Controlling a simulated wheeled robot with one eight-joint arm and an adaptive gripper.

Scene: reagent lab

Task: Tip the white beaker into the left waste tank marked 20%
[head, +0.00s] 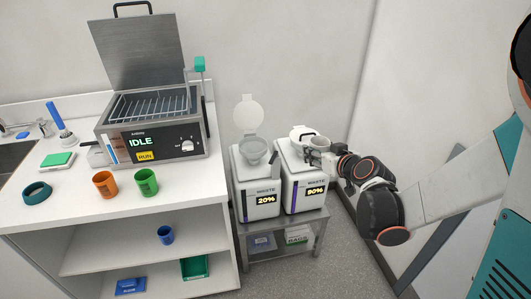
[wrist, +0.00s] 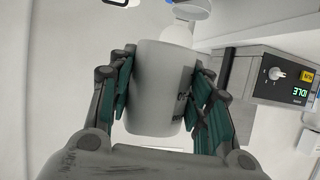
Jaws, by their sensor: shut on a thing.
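The white beaker (wrist: 152,90) is between the two teal-padded fingers of my gripper (wrist: 164,72), shut on it from both sides; dark print shows on its side. In the head view the beaker (head: 319,142) looks roughly upright, above the right waste tank. My gripper (head: 323,152) comes to it from the right. The left waste tank (head: 256,192), marked 20%, has its round lid (head: 249,113) raised and a grey funnel-like opening (head: 253,151) on top. The beaker is to the right of this opening, apart from it. The beaker's contents cannot be made out.
The right waste tank (head: 303,192) stands close beside the left one on a grey metal stand (head: 284,224); its top is partly hidden. A white counter (head: 110,205) at left holds an open-lidded heater (head: 160,140), an orange cup (head: 105,184) and a green cup (head: 146,182).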

